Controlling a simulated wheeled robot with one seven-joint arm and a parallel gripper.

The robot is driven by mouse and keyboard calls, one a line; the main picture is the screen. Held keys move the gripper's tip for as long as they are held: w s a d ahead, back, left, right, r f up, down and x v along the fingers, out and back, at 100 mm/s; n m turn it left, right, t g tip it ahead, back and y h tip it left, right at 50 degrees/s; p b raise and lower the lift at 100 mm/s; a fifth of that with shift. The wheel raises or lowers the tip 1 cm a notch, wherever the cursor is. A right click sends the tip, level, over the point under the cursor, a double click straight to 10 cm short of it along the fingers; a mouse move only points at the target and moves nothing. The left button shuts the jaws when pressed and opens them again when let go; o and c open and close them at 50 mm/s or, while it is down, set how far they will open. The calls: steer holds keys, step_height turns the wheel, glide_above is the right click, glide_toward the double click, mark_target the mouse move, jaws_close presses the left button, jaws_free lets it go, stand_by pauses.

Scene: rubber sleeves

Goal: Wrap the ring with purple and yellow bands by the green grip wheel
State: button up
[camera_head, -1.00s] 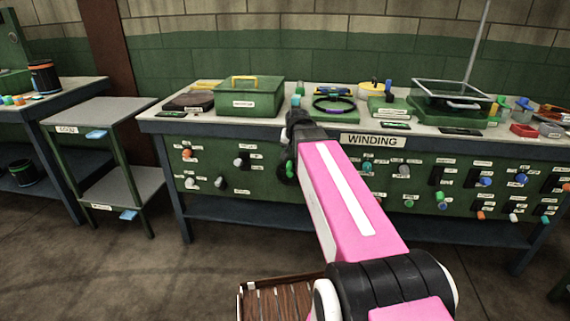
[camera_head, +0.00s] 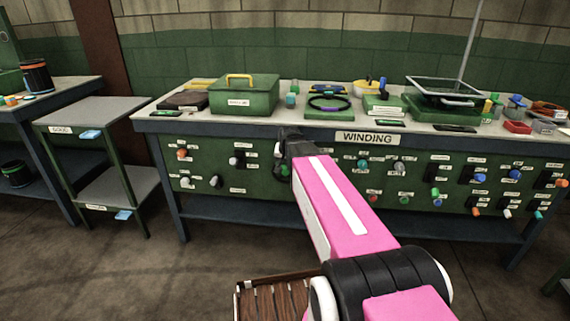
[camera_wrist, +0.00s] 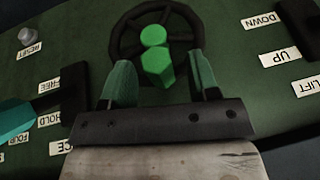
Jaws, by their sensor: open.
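The ring (camera_head: 329,103) is dark with a purple stretch and lies on a green stand on the bench top; I cannot make out a yellow band at this size. The green grip (camera_wrist: 156,62) stands out from a dark spoked wheel (camera_wrist: 120,40) on the bench's front panel. In the wrist view my gripper (camera_wrist: 162,80) is open, with one green finger on each side of the grip and a gap on both sides. In the head view my arm hides most of the wheel.
The bench front, marked WINDING (camera_head: 367,137), carries several knobs and levers. A dark lever block (camera_wrist: 74,90) with a teal end is left of the wheel in the wrist view, and another dark block (camera_wrist: 297,25) is at right. A green lidded box (camera_head: 244,97) stands on the bench.

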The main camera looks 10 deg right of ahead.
jaws_close()
steer(key=shift+s+d, duration=0.1)
steer(key=shift+d, duration=0.05)
steer(key=shift+s+d+f+m+t+y, duration=0.2)
steer(key=shift+d+t+y, duration=0.15)
steer(key=shift+d+y, duration=0.35)
steer(key=shift+s+d+f+m+t+y, duration=0.2)
steer(key=shift+d+t+y, duration=0.2)
steer(key=shift+y, duration=0.65)
steer(key=shift+s+d+f+m+t+y, duration=0.1)
steer(key=shift+d+m+t+y, duration=0.1)
steer(key=shift+d+t+y, duration=0.45)
steer(key=shift+a+g+y, duration=0.15)
steer(key=shift+g+y, duration=0.15)
steer(key=shift+g, duration=0.1)
jaws_free()
